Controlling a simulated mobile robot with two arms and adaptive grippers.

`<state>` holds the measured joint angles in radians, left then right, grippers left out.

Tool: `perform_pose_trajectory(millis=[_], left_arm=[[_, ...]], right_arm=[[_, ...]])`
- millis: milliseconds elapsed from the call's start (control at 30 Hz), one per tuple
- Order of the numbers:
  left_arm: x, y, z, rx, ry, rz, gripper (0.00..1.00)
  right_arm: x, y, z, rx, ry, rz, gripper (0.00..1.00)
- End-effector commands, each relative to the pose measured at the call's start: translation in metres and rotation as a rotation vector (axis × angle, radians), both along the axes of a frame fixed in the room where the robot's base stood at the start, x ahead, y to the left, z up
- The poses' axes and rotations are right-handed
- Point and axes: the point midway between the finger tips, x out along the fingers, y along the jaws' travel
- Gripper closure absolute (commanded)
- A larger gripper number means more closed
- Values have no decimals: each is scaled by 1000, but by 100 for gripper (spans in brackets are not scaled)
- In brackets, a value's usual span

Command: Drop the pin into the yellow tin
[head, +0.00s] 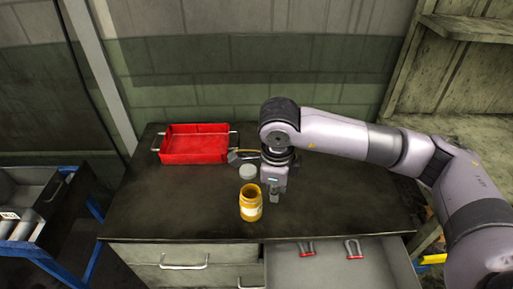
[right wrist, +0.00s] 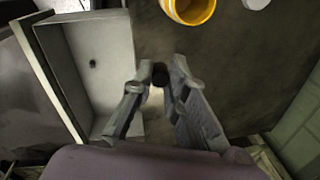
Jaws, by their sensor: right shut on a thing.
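The yellow tin (head: 250,206) stands upright and open at the top, near the front of the dark worktop. It also shows at the top edge of the right wrist view (right wrist: 190,8). My right gripper (head: 273,200) points down just right of the tin, apart from it. In the right wrist view its fingers are shut on a small dark piece, seemingly the pin (right wrist: 160,76), seen end-on. The fingers hide most of the pin, and I cannot make it out clearly in the head view. My left gripper is not in view.
A red tray (head: 195,157) sits at the back left of the worktop (head: 165,205). A grey round lid or can (head: 248,171) stands behind the tin. An open drawer (head: 330,275) at the front holds two red-and-grey U-shaped pieces (head: 307,249). A blue-framed cart (head: 60,240) is at left.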

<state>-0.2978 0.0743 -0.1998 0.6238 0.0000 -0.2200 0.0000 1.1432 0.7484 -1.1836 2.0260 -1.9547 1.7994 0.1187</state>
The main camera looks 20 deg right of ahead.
Motion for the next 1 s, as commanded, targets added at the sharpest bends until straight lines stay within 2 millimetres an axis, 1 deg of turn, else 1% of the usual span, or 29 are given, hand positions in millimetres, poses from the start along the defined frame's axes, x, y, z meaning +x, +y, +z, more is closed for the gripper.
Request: perform_pose_trajectory(millis=[33,267,400,467,600,700,833,900,1000], left_arm=[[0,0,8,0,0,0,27],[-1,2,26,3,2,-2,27],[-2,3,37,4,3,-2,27],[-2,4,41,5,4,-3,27],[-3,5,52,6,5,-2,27],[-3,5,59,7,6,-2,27],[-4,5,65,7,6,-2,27],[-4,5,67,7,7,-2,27],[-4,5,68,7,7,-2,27]], right_arm=[[5,2,8,0,1,-117,100],[23,8,23,0,1,-736,100],[33,12,33,-1,1,-1124,100],[38,14,37,-1,2,-1290,100],[47,18,47,-1,2,-1680,100],[52,21,53,-2,2,-1932,100],[57,24,58,-1,1,-2187,100],[58,25,60,-1,0,-2284,100],[60,26,61,0,-1,-2372,100]])
